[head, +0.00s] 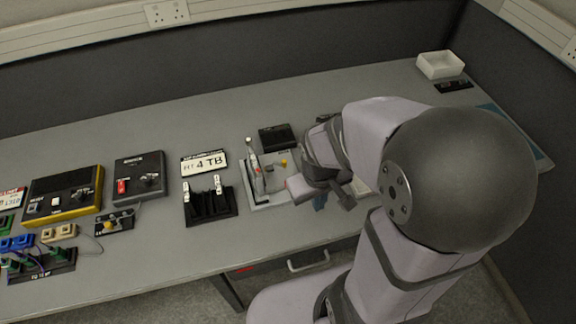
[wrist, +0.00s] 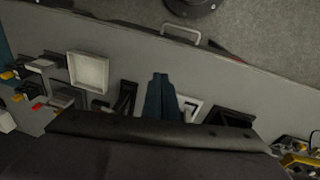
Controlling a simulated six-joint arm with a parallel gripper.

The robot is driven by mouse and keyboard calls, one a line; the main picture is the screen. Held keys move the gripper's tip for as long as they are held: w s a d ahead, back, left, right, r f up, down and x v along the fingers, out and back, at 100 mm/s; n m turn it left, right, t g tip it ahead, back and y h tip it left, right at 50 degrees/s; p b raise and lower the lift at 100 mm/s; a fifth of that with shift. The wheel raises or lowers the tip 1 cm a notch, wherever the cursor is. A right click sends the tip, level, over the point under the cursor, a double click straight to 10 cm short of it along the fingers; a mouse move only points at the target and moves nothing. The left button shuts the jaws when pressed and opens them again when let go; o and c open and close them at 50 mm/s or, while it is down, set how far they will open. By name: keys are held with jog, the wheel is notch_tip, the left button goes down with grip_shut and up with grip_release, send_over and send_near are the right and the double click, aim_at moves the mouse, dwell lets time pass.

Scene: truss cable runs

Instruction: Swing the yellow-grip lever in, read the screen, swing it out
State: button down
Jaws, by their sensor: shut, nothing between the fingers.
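A light grey plate (head: 262,202) lies on the bench left of my gripper in the head view. A small yellow grip (head: 284,163) shows near its right side; the rest of the lever is too small to make out.
A black holder with two white-topped pieces (head: 209,205) and a "4 TB" label (head: 204,163) stand farther left. Control boxes (head: 64,193) and cabled connectors fill the left end. A drawer handle (head: 308,261) is below the front edge.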

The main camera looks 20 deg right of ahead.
jog(key=w+d+f+n+t, duration=0.1)
jog(key=w+d+n+t, duration=0.45)
jog(key=w, duration=0.65)
jog(key=w+a+f+n+y, duration=0.3)
jog(key=w+f+n+y, duration=0.1)
jog(key=n, duration=0.4)
jog(key=shift+a+f+y+p, duration=0.15)
jog(key=shift+f+y+p, duration=0.15)
jog(key=shift+y, duration=0.1)
jog(key=shift+g, duration=0.25)
jog(key=b+x, duration=0.1)
jog(key=x, duration=0.9)
